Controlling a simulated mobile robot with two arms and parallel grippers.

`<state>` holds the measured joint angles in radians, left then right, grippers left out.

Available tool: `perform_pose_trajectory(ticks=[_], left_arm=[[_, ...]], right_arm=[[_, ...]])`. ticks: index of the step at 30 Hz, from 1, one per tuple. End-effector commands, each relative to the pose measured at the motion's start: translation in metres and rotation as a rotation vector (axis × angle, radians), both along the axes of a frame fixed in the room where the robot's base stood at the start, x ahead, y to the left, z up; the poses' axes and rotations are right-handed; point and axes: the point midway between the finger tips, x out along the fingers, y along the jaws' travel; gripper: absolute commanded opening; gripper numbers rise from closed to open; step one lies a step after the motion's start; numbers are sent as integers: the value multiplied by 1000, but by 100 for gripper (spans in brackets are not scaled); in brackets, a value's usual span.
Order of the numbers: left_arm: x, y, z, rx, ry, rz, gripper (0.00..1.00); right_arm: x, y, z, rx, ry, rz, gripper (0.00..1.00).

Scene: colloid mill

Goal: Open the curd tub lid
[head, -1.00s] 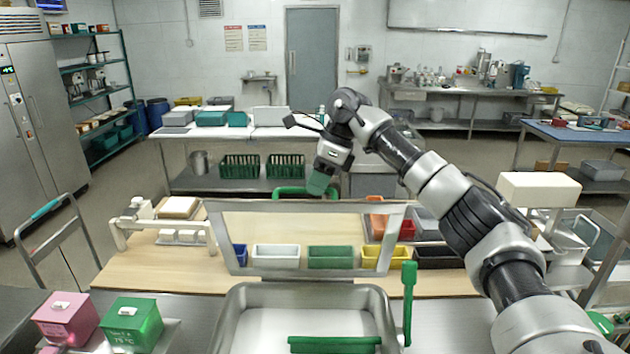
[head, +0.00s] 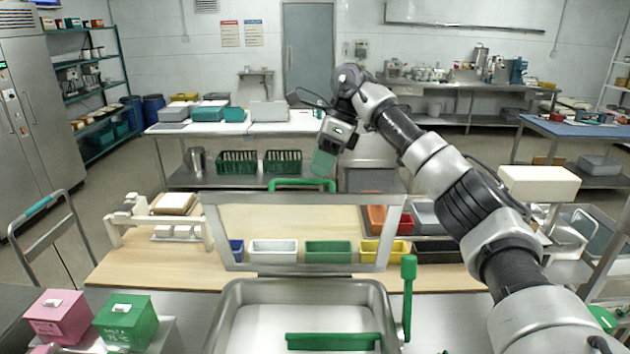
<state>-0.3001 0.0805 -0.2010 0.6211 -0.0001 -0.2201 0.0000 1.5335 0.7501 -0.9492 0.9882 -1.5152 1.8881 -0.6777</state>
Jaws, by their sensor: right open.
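The curd tub (head: 232,308) is a metal basin at the bottom centre. Its lid (head: 211,232), a metal frame with a see-through pane, stands raised at the tub's back edge. A green handle (head: 300,182) shows at the lid's top edge. My right gripper (head: 322,165) is open, just above the right end of that handle, and looks apart from it. Its fingers are small and partly hidden in this view. My left gripper is not in view.
A green upright lever (head: 408,290) stands at the tub's right side, and a green bar (head: 333,341) crosses its front. Pink (head: 58,316) and green (head: 126,322) boxes sit at left. Bins stand on the wooden table (head: 150,262) behind.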

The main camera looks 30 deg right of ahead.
Motion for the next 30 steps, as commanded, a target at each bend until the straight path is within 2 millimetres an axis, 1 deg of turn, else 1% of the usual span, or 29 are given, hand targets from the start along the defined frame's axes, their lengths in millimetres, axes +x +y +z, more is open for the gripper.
perform_pose_trajectory(ticks=[1,2,6,8,12,17,30], left_arm=[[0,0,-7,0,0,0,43],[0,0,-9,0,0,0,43],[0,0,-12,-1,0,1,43],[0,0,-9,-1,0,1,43],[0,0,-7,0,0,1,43],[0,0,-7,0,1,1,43],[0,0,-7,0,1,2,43]], right_arm=[[0,-4,9,2,-4,-2,40],[0,-7,15,2,-4,-2,40],[-2,-18,40,1,-1,-2,40],[-3,-22,50,-1,1,-2,40],[-3,-28,62,-1,1,-2,40],[-4,-30,65,-2,3,-1,40],[-4,-30,65,-1,2,0,40]])
